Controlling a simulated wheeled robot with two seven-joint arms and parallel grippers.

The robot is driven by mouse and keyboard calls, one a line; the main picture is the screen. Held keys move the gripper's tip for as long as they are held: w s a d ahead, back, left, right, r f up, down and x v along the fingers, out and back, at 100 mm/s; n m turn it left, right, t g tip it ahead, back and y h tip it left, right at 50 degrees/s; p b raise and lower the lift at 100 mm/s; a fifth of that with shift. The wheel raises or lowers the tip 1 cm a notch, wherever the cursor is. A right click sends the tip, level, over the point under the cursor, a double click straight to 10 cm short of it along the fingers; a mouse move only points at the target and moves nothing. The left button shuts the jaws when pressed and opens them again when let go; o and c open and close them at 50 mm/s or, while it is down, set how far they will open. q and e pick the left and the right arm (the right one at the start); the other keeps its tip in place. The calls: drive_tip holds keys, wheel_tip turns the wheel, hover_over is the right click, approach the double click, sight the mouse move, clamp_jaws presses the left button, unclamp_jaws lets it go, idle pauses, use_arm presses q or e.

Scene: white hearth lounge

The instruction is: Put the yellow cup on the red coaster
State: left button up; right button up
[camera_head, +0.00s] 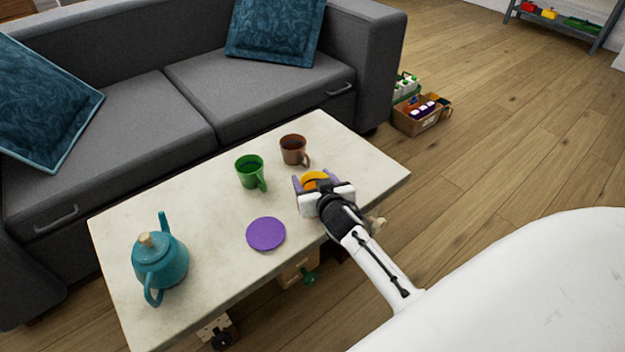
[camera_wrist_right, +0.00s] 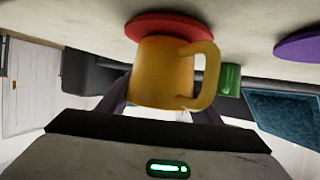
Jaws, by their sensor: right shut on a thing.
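The yellow cup (camera_head: 316,180) is at the right part of the table, mostly hidden by my right gripper (camera_head: 322,187) in the head view. In the right wrist view, where the table shows at the top, the yellow cup (camera_wrist_right: 163,72) fills the middle with its handle to the right. My right gripper (camera_wrist_right: 160,108) is shut on it. The red coaster (camera_wrist_right: 165,22) lies on the table right at the cup's base; I cannot tell if they touch. The coaster is hidden in the head view. My left gripper is not in view.
On the pale table (camera_head: 200,213) stand a green cup (camera_head: 250,171), a brown cup (camera_head: 294,149) and a teal teapot (camera_head: 160,262). A purple coaster (camera_head: 265,234) lies bare near the front edge. A grey sofa (camera_head: 190,100) stands behind the table.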

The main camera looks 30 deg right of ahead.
drive_tip(key=o, duration=1.2)
drive_tip(key=shift+f, duration=0.15)
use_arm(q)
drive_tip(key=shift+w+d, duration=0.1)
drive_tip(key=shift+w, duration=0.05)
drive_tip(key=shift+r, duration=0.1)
use_arm(e)
drive_tip(key=shift+s+r+p, duration=0.1)
drive_tip(key=shift+r+p, duration=0.2)
drive_tip(key=shift+r, duration=0.05)
use_arm(q)
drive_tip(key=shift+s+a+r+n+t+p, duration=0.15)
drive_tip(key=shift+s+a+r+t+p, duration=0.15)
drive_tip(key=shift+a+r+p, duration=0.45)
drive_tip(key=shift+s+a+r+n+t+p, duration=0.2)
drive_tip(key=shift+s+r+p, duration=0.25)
drive_tip(key=shift+p, duration=0.6)
use_arm(e)
drive_tip(key=shift+v, duration=5.9)
drive_tip(key=shift+f, duration=0.1)
